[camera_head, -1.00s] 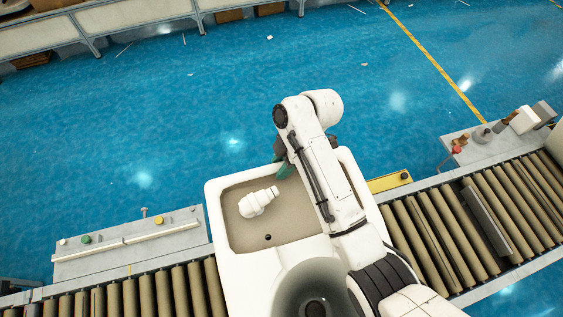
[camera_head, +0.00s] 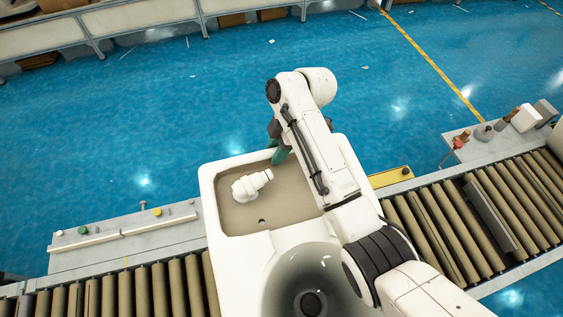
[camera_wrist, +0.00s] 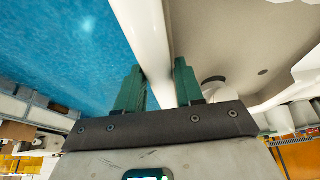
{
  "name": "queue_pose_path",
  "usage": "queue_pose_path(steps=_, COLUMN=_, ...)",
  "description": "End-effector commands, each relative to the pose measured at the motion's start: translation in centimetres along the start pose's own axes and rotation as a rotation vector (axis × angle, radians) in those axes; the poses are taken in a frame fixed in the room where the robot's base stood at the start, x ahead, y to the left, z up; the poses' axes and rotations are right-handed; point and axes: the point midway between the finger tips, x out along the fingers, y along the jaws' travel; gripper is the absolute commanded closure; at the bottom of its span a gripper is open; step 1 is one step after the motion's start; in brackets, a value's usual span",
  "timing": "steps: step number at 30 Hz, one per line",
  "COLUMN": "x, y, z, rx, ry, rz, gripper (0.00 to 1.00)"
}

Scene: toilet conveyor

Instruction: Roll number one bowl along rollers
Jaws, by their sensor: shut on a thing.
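The white toilet bowl (camera_head: 208,200) sits across the roller conveyor in the head view, its open tank end toward the far side. Inside the tank lie a white fitting (camera_head: 250,186) and a small drain hole. The round bowl opening (camera_head: 300,285) is at the bottom, partly beside my arm. My gripper (camera_head: 277,145) is at the tank's far wall. In the wrist view my gripper's green fingers (camera_wrist: 158,80) stand on both sides of the white wall (camera_wrist: 148,45) and are shut on it. My arm hides the tank's right side.
Rollers run to the left (camera_head: 135,290) and right (camera_head: 440,225) of the bowl. A dark bar (camera_head: 490,217) lies across the right rollers. Grey side panels (camera_head: 125,235) with buttons and a yellow plate (camera_head: 390,177) line the far edge. The blue floor beyond is mostly clear.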

Motion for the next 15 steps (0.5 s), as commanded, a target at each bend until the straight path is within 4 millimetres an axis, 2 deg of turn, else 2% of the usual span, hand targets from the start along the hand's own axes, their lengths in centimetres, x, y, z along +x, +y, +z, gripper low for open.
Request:
queue_pose_path(steps=11, x=-0.21, y=0.5, z=0.03, rx=0.001, ry=0.001, rz=0.004, gripper=1.0)
queue_pose_path(steps=12, x=-0.22, y=0.51, z=0.05, rx=0.001, ry=0.001, rz=0.005, gripper=0.6)
queue_pose_path(steps=15, x=-0.21, y=0.49, z=0.05, rx=0.001, ry=0.001, rz=0.004, gripper=0.5)
